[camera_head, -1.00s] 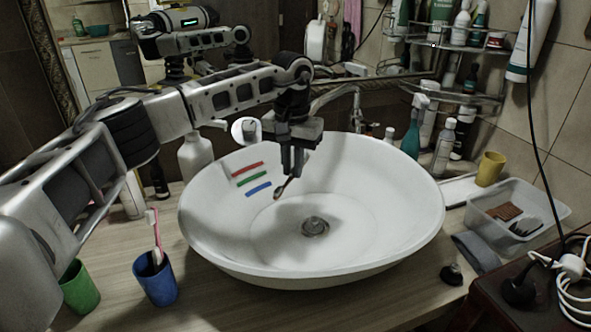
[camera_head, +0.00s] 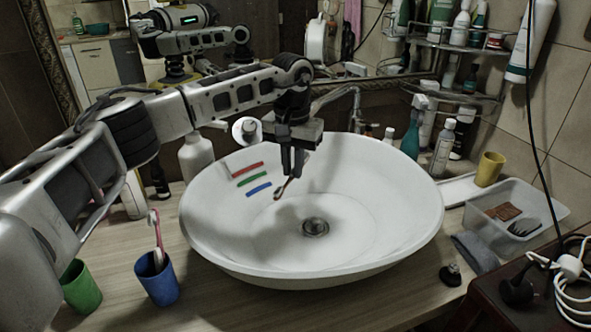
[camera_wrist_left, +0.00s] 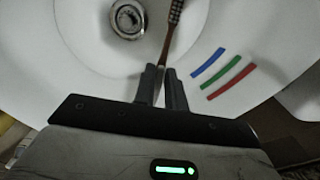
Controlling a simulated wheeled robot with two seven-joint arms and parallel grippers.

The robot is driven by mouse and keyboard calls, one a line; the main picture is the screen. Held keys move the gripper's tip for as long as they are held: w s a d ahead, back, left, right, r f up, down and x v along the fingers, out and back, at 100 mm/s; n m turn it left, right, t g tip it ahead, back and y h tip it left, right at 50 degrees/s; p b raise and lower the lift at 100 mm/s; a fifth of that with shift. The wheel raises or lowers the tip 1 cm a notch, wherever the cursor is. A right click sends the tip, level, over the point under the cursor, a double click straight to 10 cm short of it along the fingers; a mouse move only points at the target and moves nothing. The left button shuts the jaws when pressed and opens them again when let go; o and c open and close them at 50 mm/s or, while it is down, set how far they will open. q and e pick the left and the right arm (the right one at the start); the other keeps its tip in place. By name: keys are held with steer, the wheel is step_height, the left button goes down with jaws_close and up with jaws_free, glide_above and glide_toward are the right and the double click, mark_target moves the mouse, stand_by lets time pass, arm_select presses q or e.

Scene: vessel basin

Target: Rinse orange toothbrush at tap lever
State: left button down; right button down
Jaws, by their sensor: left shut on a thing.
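My left gripper (camera_head: 291,174) hangs over the white basin (camera_head: 395,215), near its back left inner wall. It is shut on the orange toothbrush (camera_head: 281,189), whose end points down and left toward the bowl. In the left wrist view the toothbrush's brownish-orange handle (camera_wrist_left: 167,48) runs up from between the fingertips (camera_wrist_left: 165,78), with bristles near the top edge. The metal tap (camera_head: 338,92) rises behind the basin, just right of the gripper. Its lower part is partly hidden. My right gripper is not in view.
Red, green and blue strips (camera_head: 252,179) mark the basin's left wall. A blue cup (camera_head: 158,282) with a pink-and-white toothbrush and a green cup (camera_head: 79,287) stand front left. A yellow cup (camera_head: 489,169) and a clear tray (camera_head: 555,212) stand right. The drain (camera_head: 315,227) is uncovered.

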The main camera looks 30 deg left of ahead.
arm_select(q)
steer(key=shift+s, duration=0.15)
steer(key=s+d, duration=0.3)
steer(key=s, duration=0.4)
steer(key=shift+d, duration=0.35)
steer(key=shift+w, duration=0.1)
stand_by(0.9)
steer(key=s+d+r+p, duration=0.2)
steer(key=s+r, duration=0.2)
steer(key=shift+s+d, duration=0.15)
steer(key=shift+s, duration=0.1)
stand_by(0.6)
stand_by(0.4)
